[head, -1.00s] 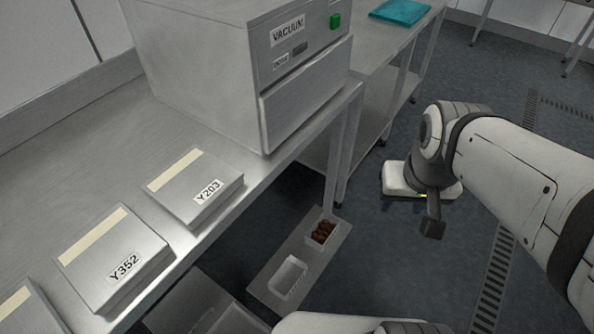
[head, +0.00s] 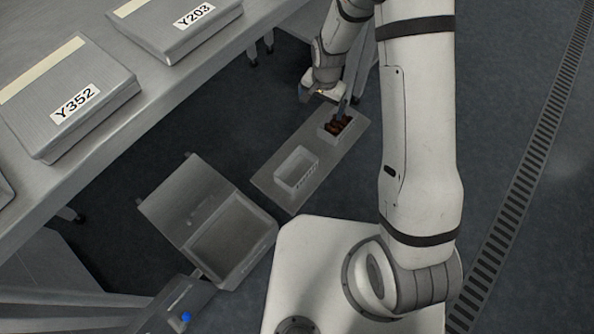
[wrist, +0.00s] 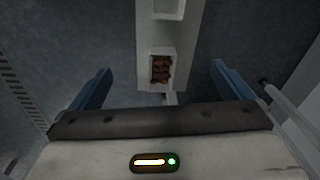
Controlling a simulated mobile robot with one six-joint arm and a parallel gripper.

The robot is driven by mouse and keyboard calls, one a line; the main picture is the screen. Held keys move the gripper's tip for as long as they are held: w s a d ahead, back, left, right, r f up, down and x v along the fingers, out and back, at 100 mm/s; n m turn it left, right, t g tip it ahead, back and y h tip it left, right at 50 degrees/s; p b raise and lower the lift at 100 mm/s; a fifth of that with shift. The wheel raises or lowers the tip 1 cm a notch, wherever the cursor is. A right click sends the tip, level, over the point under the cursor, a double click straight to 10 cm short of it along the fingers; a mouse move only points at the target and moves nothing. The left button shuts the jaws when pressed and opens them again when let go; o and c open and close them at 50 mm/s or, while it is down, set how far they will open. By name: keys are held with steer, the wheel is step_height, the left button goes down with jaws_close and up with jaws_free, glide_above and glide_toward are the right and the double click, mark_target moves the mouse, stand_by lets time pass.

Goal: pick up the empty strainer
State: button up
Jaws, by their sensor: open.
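The empty strainer (head: 296,172) is a small white open-topped basket with slots in its side. It stands upright on the near part of a narrow grey shelf (head: 320,153). In the wrist view only part of the empty strainer (wrist: 168,10) shows, at the top edge. A second white strainer (head: 325,134) holds brown dates (head: 338,125) at the shelf's far end. My gripper (head: 325,100) is open and empty, above the filled strainer's end. In the wrist view the filled strainer lies between the blue fingers of my gripper (wrist: 160,70), apparently below them.
An open grey case (head: 215,225) with a raised lid lies left of the shelf. A metal bench (head: 150,110) carries lidded boxes marked Y203 (head: 175,25) and Y352 (head: 65,95). A blue knob (head: 186,316) shows at the bottom left. Floor at right is clear, with a drain grate (head: 510,200).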

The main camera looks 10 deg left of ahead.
steer(key=a+f+b, duration=0.3)
steer(key=a+f, duration=0.1)
steer(key=f, duration=1.1)
steer(key=m+b, duration=0.2)
steer(key=b, duration=0.2)
glide_above(296, 173)
step_height(296, 173, down, 16)
steer(key=shift+g, duration=0.4)
step_height(296, 173, down, 6)
steer(key=b, duration=0.3)
steer(key=shift+r, duration=0.15)
steer(key=shift+c, duration=0.3)
steer(key=shift+r, duration=0.1)
steer(key=c, duration=0.7)
